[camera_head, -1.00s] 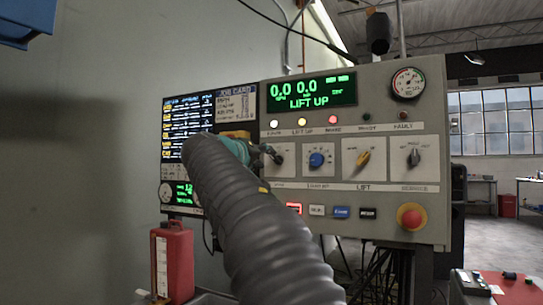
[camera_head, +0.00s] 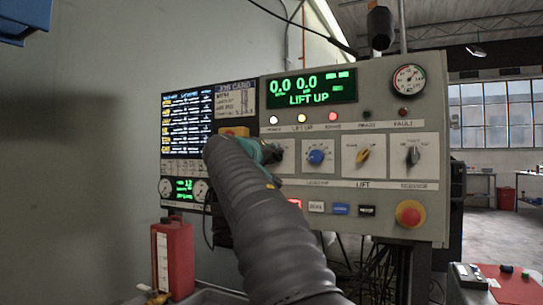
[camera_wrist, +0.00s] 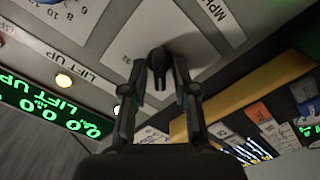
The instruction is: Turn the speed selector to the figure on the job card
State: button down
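The speed selector is the leftmost dial on the grey console, with a white plate (camera_head: 289,160) mostly behind my arm in the head view. In the wrist view its plate (camera_wrist: 118,48), marked MPH, shows upside down with a dark knob (camera_wrist: 157,62). My gripper (camera_wrist: 160,72) has one finger on each side of the knob, with gaps showing, so it looks open around it. In the head view my gripper (camera_head: 268,152) is partly hidden by my arm sleeve. The job card (camera_head: 242,92) is at the screen's upper right; its figures are too small to read.
A blue knob (camera_head: 316,157), a yellow lift knob (camera_head: 363,155) and a service switch (camera_head: 413,156) sit to the right. Below are push buttons and a red emergency stop (camera_head: 410,214). The display (camera_head: 311,88) reads 0.0, 0.0, LIFT UP. A red container (camera_head: 173,258) stands lower left.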

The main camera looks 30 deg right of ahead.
jog(key=shift+m+b, duration=0.4)
jog(key=m+b, duration=0.2)
jog(key=shift+f+m, duration=0.1)
jog(key=shift+m, duration=0.2)
jog(key=m+b, duration=0.1)
jog(key=m, duration=0.1)
jog(key=m+b, duration=0.1)
jog(key=m, duration=0.2)
jog(key=shift+s+d+r, duration=0.15)
jog(key=shift+s+r, duration=0.05)
jog(key=shift+r+m, duration=0.1)
jog(key=shift+m, duration=0.2)
jog(key=c, duration=1.2)
grip_release()
jog(key=shift+d, duration=0.1)
